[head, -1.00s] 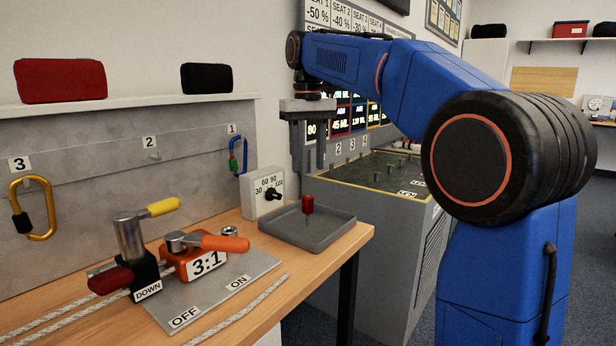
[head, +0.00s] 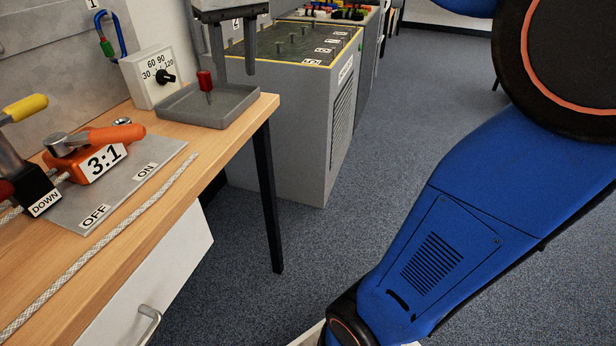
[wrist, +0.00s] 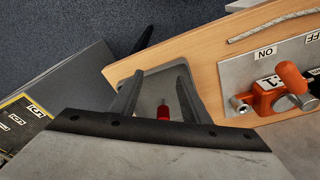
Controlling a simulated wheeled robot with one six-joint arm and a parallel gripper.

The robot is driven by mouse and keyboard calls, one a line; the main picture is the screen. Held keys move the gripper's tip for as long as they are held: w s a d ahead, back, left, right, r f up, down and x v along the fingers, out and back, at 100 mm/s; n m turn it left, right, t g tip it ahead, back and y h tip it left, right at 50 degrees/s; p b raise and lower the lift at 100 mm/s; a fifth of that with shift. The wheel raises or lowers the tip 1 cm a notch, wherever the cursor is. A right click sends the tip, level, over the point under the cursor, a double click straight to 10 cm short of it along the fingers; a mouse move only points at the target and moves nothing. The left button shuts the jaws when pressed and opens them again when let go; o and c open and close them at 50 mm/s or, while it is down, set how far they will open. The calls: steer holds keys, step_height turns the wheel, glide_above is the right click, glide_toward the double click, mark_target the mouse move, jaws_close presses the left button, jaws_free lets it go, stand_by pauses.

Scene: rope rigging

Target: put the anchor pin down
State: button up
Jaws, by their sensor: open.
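The anchor pin, with a red head (head: 205,80) and a thin metal shank, stands in the grey tray (head: 232,117) at the bench's right end. In the wrist view its red head (wrist: 163,112) shows between my fingers, over the tray floor (wrist: 152,85). My gripper (head: 234,78) is open and empty, above the tray. In the head view its fingers hang at and just right of the pin's head. A gap shows between the fingers and the red head in the wrist view.
A dial box (head: 150,76) stands left behind the tray. An orange 3:1 device (head: 85,160) sits on a metal plate with OFF and ON labels. A rope (head: 105,245) lies along the bench's front. A grey cabinet with pegs (head: 290,110) stands beyond the bench.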

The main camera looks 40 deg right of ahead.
steer(key=s+d+f+m+t, duration=0.1)
steer(key=s+d+f+t, duration=0.2)
steer(key=s+f, duration=1.7)
step_height(320, 180, down, 4)
steer(key=shift+s+d+r, duration=0.2)
steer(key=shift+s, duration=0.2)
